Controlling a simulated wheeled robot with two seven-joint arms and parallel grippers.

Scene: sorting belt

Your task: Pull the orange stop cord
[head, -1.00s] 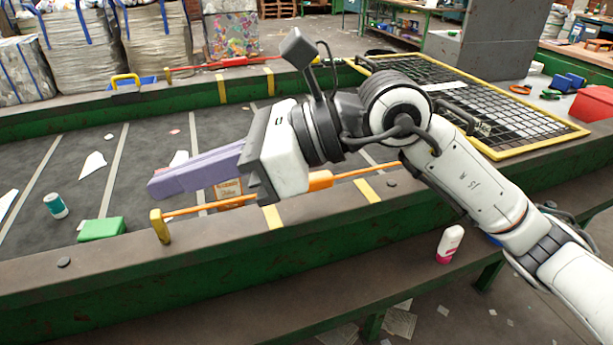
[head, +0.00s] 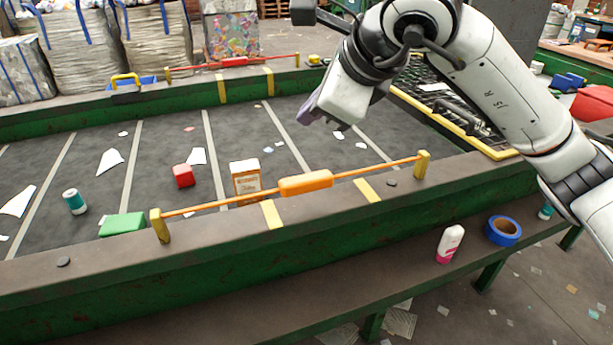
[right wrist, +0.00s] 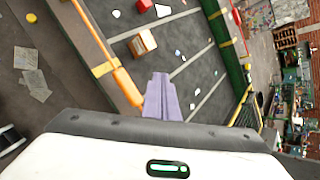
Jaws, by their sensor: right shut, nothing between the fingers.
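The orange stop cord (head: 370,169) runs straight between two yellow posts along the near edge of the belt. Its thicker orange handle (head: 306,183) sits at mid-cord. In the right wrist view the handle (right wrist: 127,87) shows left of the fingers. My right gripper (head: 306,114) is shut and empty, above the belt and beyond the cord, apart from it. Its lilac fingers (right wrist: 162,80) point out over the belt in the wrist view. My left gripper is in neither view.
On the dark belt (head: 60,240) lie a carton (head: 245,180), a red block (head: 183,176), a green block (head: 122,224), a teal-and-white can (head: 74,201) and scraps. A second cord (head: 235,62) spans the far edge. A bottle (head: 450,244) and blue tape roll (head: 503,230) stand on the near ledge.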

